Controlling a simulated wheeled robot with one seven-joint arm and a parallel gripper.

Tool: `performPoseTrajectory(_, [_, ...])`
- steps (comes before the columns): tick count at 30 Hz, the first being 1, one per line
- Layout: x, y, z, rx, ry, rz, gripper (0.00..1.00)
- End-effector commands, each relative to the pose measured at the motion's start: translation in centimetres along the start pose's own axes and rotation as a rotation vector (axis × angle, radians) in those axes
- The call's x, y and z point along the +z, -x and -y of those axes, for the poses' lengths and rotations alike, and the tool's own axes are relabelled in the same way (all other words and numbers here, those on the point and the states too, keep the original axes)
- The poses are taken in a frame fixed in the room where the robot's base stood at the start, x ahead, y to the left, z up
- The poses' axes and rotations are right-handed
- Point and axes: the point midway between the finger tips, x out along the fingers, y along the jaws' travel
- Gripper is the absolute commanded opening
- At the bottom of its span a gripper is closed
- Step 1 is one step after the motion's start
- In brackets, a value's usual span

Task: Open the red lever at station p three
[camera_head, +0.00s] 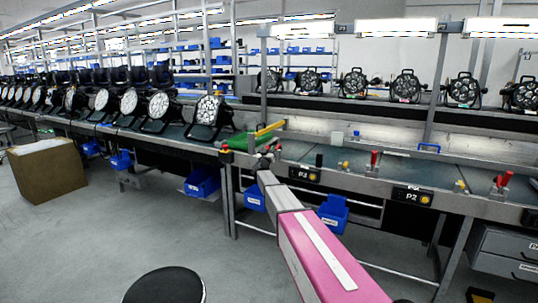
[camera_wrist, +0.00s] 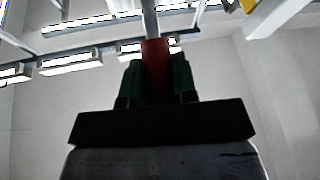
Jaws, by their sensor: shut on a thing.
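The P3 label (camera_head: 305,174) is on the front rail of the workbench. My gripper (camera_head: 267,157) is at the bench edge just left of this label, small and partly hidden by my own arm. In the wrist view the red lever (camera_wrist: 155,60) stands between the two dark green fingers, one on each side. The gripper is shut on the red handle. A grey metal rod shows beyond the handle. The lever's base and its exact angle are hard to make out in the head view.
Another red lever (camera_head: 374,158) stands left of the P2 label (camera_head: 412,196), and a further red lever (camera_head: 502,180) stands at the right. A yellow-and-green object (camera_head: 268,130) lies behind my gripper. Blue bins (camera_head: 333,212) hang below the bench. A black stool (camera_head: 165,286) stands in front.

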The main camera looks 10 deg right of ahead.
Motion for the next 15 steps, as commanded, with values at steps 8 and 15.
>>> performPoseTrajectory(8, [-0.8, -1.3, -0.3, -0.02, -0.032, 0.18, 0.0])
performPoseTrajectory(15, [-1.2, -2.4, -0.5, -0.036, -0.054, 0.319, 0.0])
